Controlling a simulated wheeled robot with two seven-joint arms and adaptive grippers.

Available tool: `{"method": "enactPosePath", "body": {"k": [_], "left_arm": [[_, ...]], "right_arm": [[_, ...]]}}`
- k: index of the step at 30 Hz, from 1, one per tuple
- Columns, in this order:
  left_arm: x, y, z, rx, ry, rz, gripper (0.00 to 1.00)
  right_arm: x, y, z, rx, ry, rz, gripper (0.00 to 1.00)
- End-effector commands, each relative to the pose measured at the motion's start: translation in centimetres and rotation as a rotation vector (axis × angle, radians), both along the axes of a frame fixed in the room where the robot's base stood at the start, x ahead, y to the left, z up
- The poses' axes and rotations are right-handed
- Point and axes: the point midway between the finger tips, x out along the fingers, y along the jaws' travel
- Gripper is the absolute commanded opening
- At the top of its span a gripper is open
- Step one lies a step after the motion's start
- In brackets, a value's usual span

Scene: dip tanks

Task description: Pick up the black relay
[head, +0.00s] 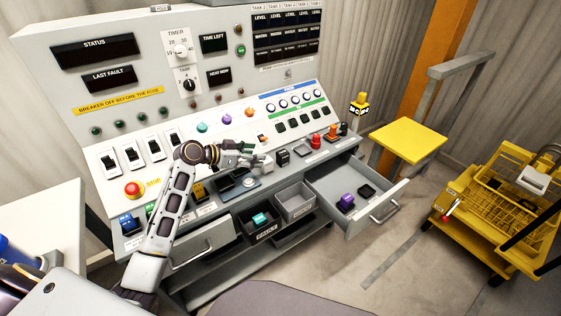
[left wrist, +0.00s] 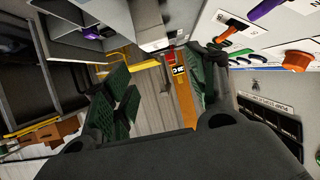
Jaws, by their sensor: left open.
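A black block that looks like the black relay (head: 283,157) stands upright on the ledge at the front of the sloped console, in the head view. My left gripper (head: 264,155) reaches in from the left, just left of this block, with its fingers pointing towards it. The gripper is open, and I see nothing held in it. In the left wrist view its green-padded fingers (left wrist: 165,90) are spread apart. My right gripper is not in view.
An open drawer (head: 378,216) at the right holds a purple block (head: 346,202) and a black piece (head: 367,190). Red (head: 316,142) and orange (head: 331,133) pieces stand further along the ledge. A yellow stool (head: 408,140) and yellow cart (head: 500,210) stand at the right.

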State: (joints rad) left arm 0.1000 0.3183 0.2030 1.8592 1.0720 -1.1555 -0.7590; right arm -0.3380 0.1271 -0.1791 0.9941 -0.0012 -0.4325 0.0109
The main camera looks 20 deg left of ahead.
Motion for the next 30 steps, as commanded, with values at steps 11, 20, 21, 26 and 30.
{"method": "enactPosePath", "body": {"k": [11, 20, 21, 26, 30], "left_arm": [[0.4, -0.3, -0.1, -0.001, 0.0, 0.0, 0.57], [2.7, -2.2, -1.5, -0.004, 0.001, 0.001, 0.57], [3.1, -2.4, -1.8, -0.003, 0.0, 0.001, 0.57], [4.5, -3.6, -2.6, -0.003, 0.0, 0.0, 0.57], [5.6, -4.3, -3.2, -0.003, 0.0, 0.001, 0.57]], "right_arm": [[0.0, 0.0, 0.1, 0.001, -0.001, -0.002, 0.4], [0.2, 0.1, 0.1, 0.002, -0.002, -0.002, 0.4], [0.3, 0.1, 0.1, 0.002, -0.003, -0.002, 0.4], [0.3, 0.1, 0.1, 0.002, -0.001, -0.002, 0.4], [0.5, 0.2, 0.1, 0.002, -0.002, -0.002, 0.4]]}}
